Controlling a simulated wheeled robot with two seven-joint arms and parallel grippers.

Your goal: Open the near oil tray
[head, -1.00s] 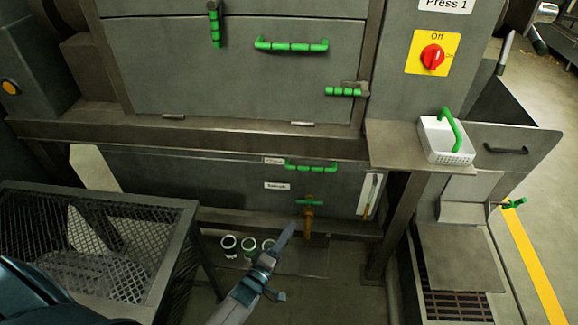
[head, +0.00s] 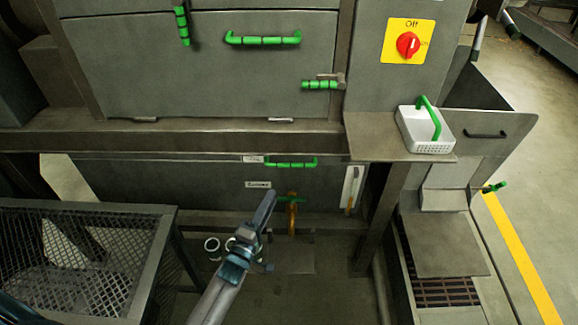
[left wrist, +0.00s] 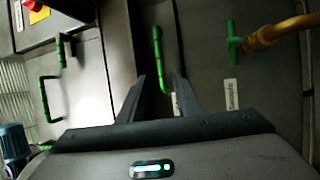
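The near oil tray appears to be the low grey front (head: 215,176) under the press, with a green bar handle (head: 290,163) at its top edge. My left gripper (head: 270,194) is just below and left of this handle in the head view, apart from it. In the left wrist view the gripper (left wrist: 159,80) has its two dark fingers spread and empty. A green handle (left wrist: 157,50), seemingly the tray's, lies ahead between the fingertips; contact cannot be told. The tray looks shut. My right gripper is not in view.
A yellow pipe with a green tap (head: 291,199) stands close beside my left gripper. White-rimmed containers (head: 212,245) stand below, partly hidden by my arm. A mesh bin (head: 165,235) is at left.

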